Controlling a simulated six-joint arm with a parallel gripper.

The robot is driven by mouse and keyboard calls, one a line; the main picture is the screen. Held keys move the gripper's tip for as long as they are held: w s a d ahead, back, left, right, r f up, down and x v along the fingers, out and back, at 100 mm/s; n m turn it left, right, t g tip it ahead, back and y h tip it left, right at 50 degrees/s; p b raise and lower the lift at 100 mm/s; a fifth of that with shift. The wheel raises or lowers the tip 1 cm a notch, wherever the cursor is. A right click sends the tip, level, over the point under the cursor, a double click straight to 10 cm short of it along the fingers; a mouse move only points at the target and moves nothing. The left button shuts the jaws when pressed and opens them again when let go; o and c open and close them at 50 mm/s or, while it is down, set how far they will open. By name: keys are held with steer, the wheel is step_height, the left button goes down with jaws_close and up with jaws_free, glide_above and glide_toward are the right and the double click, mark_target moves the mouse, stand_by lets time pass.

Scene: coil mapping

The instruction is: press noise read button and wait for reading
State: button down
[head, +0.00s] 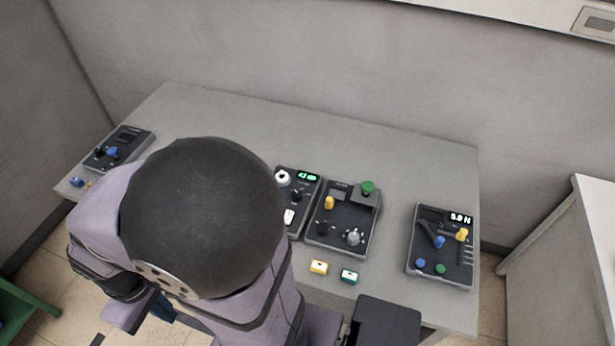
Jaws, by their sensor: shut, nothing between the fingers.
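My arm covers the left middle of the table in the head view. My gripper is not visible; the arm hides that area. A dark device (298,190) with a green lit display, a white ring-like part and a white piece shows partly beside the arm. To its right stands a device (340,235) with a green knob, a yellow part and a silvery knob. A device (440,262) at the right has a display that seems to read "5.0 N", plus blue, yellow and green parts. I cannot tell which control is the noise read button.
A dark device (128,142) with a blue knob stands at the table's far left, near a small blue item (77,182). The back of the grey table (330,140) is clear.

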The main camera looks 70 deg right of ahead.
steer(key=shift+f, duration=0.1)
stand_by(0.7)
step_height(320, 180, down, 24)
steer(key=b, duration=2.4)
step_height(320, 180, up, 12)
steer(key=p, duration=1.2)
steer(key=shift+r, duration=0.2)
